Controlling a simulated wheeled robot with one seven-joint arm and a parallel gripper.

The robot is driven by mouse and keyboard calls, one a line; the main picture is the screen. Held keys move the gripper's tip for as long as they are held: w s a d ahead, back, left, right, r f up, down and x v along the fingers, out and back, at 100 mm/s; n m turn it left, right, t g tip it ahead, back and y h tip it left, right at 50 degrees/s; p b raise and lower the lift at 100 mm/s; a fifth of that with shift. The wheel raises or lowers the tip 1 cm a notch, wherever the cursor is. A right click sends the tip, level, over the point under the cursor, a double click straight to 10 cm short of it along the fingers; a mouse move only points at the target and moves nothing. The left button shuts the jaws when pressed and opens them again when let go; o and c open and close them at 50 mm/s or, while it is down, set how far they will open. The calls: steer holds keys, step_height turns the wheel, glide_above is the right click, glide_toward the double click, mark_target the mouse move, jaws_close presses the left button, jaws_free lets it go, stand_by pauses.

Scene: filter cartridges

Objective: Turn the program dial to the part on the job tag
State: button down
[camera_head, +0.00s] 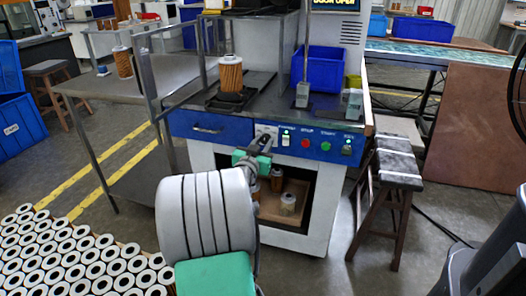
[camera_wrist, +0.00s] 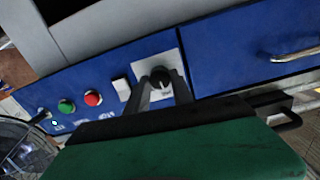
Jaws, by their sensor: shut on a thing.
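The program dial (camera_wrist: 160,79) is a black knob on a light square plate (camera_wrist: 142,69) in the blue front panel. My gripper (camera_wrist: 163,88) is at the dial in the wrist view, its two fingers on either side of the knob and shut on it. In the head view my gripper (camera_head: 262,144) reaches the panel front, and its fingers and wrist hide most of the dial. The dial's markings are too small to read. I cannot make out a job tag in either view.
Right of the dial in the head view are a white switch (camera_head: 285,140), a red button (camera_head: 305,143) and a green button (camera_head: 326,146). A drawer handle (camera_head: 207,129) is left. A filter cartridge (camera_head: 231,74) stands on the machine near a blue bin (camera_head: 319,69). A stool (camera_head: 398,165) stands right.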

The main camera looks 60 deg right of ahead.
steer(key=shift+m+b, duration=0.3)
steer(key=shift+m, duration=0.1)
steer(key=c, duration=1.1)
jaws_free()
steer(key=s+a, duration=0.1)
steer(key=a, duration=0.6)
steer(key=shift+a+p, duration=0.4)
steer(key=shift+p, duration=0.05)
steer(key=shift+r, duration=0.2)
